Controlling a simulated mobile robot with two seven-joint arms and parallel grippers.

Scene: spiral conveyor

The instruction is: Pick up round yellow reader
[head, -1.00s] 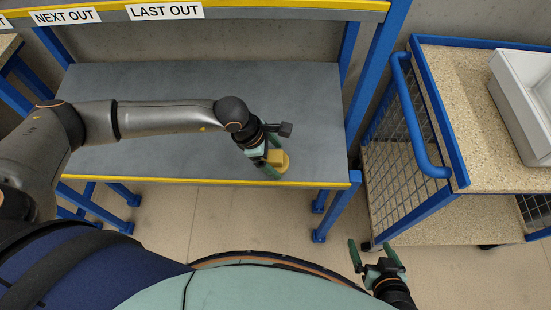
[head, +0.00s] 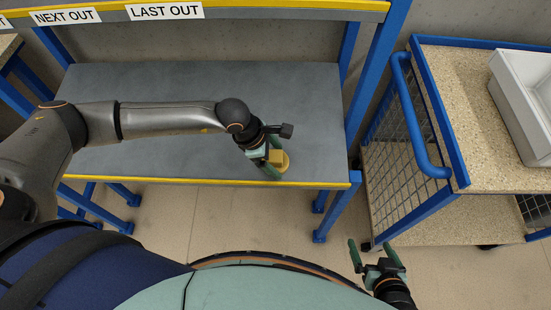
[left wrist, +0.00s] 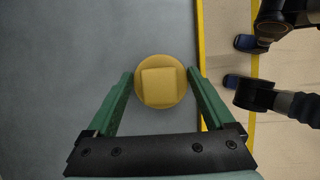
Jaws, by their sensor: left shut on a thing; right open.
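The round yellow reader (head: 283,164) is at the front right of the grey shelf (head: 180,85), close to its yellow front edge. In the left wrist view the reader (left wrist: 161,101) is a yellow disc with a raised square block on top. My left gripper (head: 273,160) reaches down over it and is shut on it, with a green finger on each side; the fingers also show in the left wrist view (left wrist: 161,82). I cannot tell whether the reader is clear of the shelf. My right gripper (head: 375,254) is open and empty, low over the floor right of the shelf.
A blue-framed cart (head: 430,160) with a white bin (head: 525,105) stands to the right. The rest of the grey shelf is clear.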

